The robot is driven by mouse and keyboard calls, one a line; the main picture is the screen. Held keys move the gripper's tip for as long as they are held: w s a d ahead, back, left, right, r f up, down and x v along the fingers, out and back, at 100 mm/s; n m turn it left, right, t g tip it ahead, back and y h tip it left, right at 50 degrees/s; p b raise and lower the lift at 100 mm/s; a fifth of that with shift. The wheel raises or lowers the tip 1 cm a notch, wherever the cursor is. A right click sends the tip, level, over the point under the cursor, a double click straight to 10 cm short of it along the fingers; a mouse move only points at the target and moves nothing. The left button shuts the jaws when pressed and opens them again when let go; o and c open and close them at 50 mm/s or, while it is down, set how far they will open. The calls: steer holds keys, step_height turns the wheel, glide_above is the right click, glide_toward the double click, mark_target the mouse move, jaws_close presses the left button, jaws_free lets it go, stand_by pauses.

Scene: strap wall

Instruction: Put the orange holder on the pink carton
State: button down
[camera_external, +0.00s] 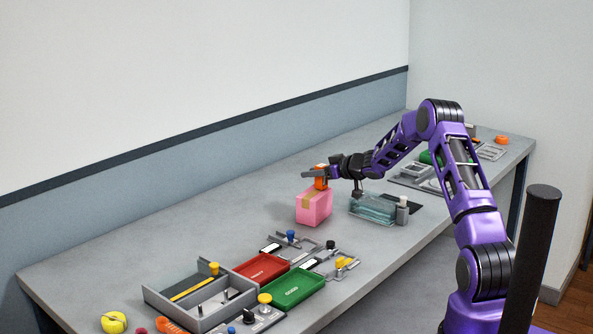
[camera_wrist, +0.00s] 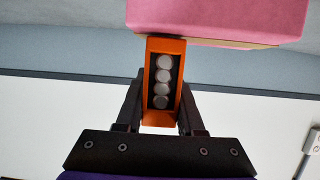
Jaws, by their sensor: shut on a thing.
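The orange holder (camera_external: 320,184) is between the fingers of my gripper (camera_external: 318,172), which is shut on it. In the wrist view the orange holder (camera_wrist: 162,118) shows an open face with several round grey pieces in a row, and the dark fingers of my gripper (camera_wrist: 161,92) press its two sides. The pink carton (camera_external: 314,210), with a tan strip on it, stands on the bench directly below the holder. The carton (camera_wrist: 215,18) also shows at the top of the wrist view, against the holder's end. I cannot tell whether the holder rests on it or hovers just above.
A clear glassy bin (camera_external: 372,209) and a white-capped bottle (camera_external: 402,210) stand right of the carton. Red (camera_external: 262,268) and green (camera_external: 292,290) trays and a grey divided box (camera_external: 200,300) lie in front. The bench left of the carton is clear, with the wall behind.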

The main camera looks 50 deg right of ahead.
steer(key=shift+f, duration=0.1)
steer(key=c, duration=0.5)
jaws_free()
steer(key=shift+r, duration=0.25)
steer(key=v, duration=1.2)
steer(key=shift+f, duration=0.1)
